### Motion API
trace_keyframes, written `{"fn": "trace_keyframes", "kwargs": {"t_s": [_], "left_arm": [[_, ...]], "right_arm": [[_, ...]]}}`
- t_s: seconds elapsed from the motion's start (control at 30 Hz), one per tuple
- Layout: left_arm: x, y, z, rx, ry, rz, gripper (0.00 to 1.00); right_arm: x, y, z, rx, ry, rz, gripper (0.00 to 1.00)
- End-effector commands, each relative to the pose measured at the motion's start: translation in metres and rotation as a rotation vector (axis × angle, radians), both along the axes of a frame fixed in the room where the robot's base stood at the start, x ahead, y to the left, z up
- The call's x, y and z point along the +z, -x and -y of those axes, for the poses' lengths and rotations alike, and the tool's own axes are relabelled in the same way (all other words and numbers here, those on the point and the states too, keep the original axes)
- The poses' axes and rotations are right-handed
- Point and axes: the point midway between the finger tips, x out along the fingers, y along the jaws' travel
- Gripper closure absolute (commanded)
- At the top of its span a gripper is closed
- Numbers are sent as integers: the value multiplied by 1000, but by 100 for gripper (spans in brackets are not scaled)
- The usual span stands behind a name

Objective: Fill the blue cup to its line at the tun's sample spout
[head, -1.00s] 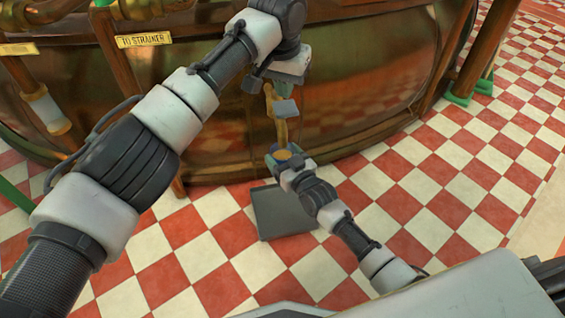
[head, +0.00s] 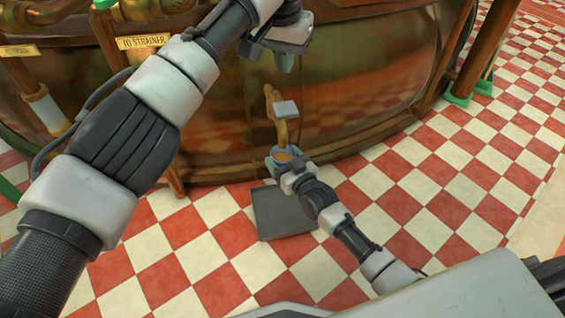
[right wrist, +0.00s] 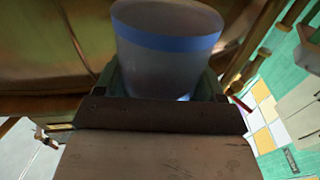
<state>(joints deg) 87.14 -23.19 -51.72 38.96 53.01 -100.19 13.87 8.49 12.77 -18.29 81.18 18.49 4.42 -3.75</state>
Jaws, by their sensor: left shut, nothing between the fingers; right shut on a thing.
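The blue cup (head: 283,157) is under the brass sample spout (head: 281,130) on the copper tun (head: 350,90). Seen from above, it shows a brown-amber inside. In the right wrist view the cup (right wrist: 168,50) is pale and see-through with a blue band near its rim; I cannot tell the level in it. My right gripper (head: 287,168) is shut on the cup; its jaws also show in the right wrist view (right wrist: 165,95). A grey tap handle (head: 286,108) sits above the spout. My left gripper (head: 283,62) is shut and empty, above the handle and apart from it.
A dark grey square plate (head: 265,222) lies on the red-and-white checkered floor below the spout. Copper pipes and a "TO STRAINER" label (head: 144,42) are on the left. A post with green feet (head: 458,98) stands at right.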

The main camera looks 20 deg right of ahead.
Motion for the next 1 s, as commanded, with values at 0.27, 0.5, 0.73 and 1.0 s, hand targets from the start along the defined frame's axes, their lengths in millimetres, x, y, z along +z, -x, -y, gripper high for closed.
{"fn": "trace_keyframes", "kwargs": {"t_s": [0.27,0.5,0.73,1.0], "left_arm": [[16,0,0,0,0,0,100],[26,0,0,0,0,0,100],[35,0,0,0,0,0,100],[45,0,0,0,0,0,100]], "right_arm": [[3,17,-1,0,0,0,54],[3,32,-2,0,-1,0,54],[3,46,-3,0,-1,0,54],[2,62,-4,0,0,0,54]]}}
